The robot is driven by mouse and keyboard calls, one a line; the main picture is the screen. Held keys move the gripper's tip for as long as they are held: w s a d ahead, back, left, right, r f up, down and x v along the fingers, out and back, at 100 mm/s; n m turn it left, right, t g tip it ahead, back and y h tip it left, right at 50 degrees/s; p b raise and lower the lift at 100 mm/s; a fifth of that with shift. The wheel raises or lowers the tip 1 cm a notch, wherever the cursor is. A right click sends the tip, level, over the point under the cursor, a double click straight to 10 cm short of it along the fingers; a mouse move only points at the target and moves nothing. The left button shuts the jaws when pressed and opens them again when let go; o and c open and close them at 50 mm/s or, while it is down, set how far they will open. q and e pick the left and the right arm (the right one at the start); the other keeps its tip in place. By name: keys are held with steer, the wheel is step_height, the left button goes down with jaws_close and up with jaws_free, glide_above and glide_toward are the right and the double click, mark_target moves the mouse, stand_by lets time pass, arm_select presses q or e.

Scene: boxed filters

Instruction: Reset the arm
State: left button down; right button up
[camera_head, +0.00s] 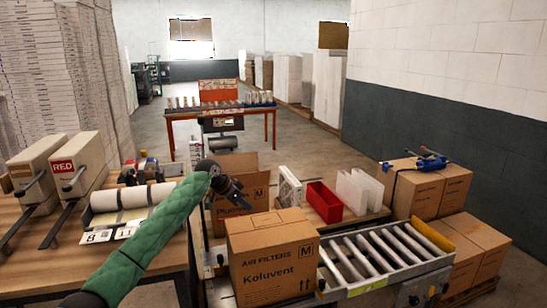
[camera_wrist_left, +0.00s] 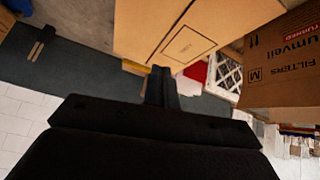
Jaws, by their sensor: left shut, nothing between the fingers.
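My left arm, in a green sleeve, reaches in from the lower left in the head view. My left gripper (camera_head: 241,202) is shut and empty, above the work area in front of an open cardboard box (camera_head: 257,191) and behind a closed Koluvent air filter box (camera_head: 272,262). A printed filter box (camera_wrist_left: 285,65) shows at the right of that view. My right gripper is not in view.
A roller conveyor (camera_head: 385,250) runs right of the Koluvent box. A red bin (camera_head: 324,202), a framed filter (camera_head: 289,186) and white panels (camera_head: 359,191) stand behind it. Stacked boxes (camera_head: 428,190) are at the right. Left, a wooden table (camera_head: 50,262) holds label rolls (camera_head: 130,197).

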arm_select(q)
step_height(320, 180, up, 10)
steer(key=s+n+t+y, duration=0.2)
steer(key=t+y, duration=0.1)
steer(key=t, duration=0.1)
steer(key=s+n+t+y, duration=0.1)
steer(key=s+t, duration=0.1)
steer(key=s, duration=0.3)
steer(key=s+a+f+n+g, duration=0.1)
steer(key=s+f+n+g, duration=0.1)
steer(key=s+f, duration=1.3)
steer(key=s+a+f+n+g+y, duration=0.1)
steer(key=s+a+f+n+g, duration=0.1)
steer(key=s+f, duration=1.3)
steer(key=s+a+f+n+g+y, duration=0.1)
steer(key=s+f+n+g, duration=0.1)
steer(key=s+f, duration=1.3)
steer(key=s+g, duration=0.1)
steer(key=s, duration=1.2)
steer(key=shift+s+a+f+n+g, duration=0.15)
steer(key=shift+s+a+n+g, duration=0.15)
steer(key=shift+s+a, duration=0.05)
